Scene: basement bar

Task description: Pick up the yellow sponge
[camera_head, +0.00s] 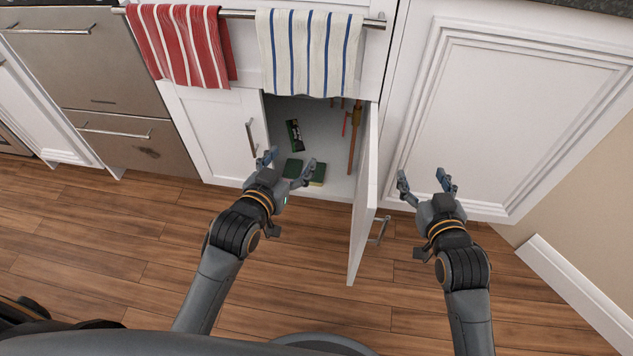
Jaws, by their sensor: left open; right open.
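Inside the open cabinet lie two dark green-topped pads on its floor, near the front edge. The right one (318,173) shows a thin yellowish lower edge and looks like the yellow sponge; the left one (293,167) is partly behind my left gripper. My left gripper (288,166) is open and empty at the cabinet opening, with its right finger close to the right pad. I cannot tell whether it touches. My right gripper (423,180) is open and empty, to the right of the open cabinet door, in front of the white panel.
The open cabinet door (364,205) stands out between my two grippers. Red-striped (182,45) and blue-striped towels (310,52) hang on a rail above. The wooden floor is clear.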

